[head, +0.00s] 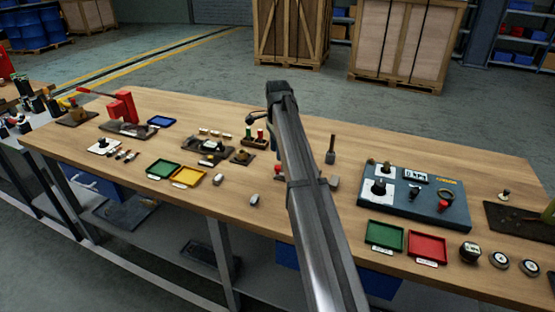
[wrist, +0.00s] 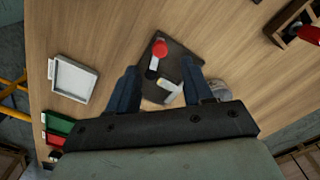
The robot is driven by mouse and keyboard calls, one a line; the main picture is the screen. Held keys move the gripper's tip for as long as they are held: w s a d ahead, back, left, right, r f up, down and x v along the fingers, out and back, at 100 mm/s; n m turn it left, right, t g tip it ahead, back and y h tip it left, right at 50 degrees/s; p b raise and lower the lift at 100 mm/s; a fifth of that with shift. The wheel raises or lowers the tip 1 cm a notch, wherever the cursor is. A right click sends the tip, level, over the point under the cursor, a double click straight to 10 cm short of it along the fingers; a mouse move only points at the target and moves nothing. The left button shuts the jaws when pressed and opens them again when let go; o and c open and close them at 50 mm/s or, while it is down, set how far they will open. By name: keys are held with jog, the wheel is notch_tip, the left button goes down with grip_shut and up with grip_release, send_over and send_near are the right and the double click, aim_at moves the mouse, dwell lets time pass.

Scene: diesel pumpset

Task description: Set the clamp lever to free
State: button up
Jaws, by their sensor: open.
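In the wrist view a dark plate (wrist: 182,64) lies on the wooden bench top between and ahead of my fingers. A round red knob (wrist: 160,48) stands on it, with a short dark part and a pale piece below; this looks like the clamp lever, but its setting cannot be read. A pale yellowish label (wrist: 172,88) lies nearer my gripper. My gripper (wrist: 160,88) is open, one finger on each side of the plate's near part, with nothing held. In the head view my arm hides the plate, and my fingers cannot be made out clearly.
A white tray (wrist: 72,80) lies left of my gripper in the wrist view. A wooden holder (wrist: 295,22) with a red item stands at top right. In the head view a blue control box (head: 415,197) and green (head: 385,236) and red (head: 427,247) trays sit right of my arm.

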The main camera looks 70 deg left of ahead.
aim_at(278, 167)
notch_tip(278, 167, up, 8)
jog(key=shift+f, duration=0.15)
dwell(0.6)
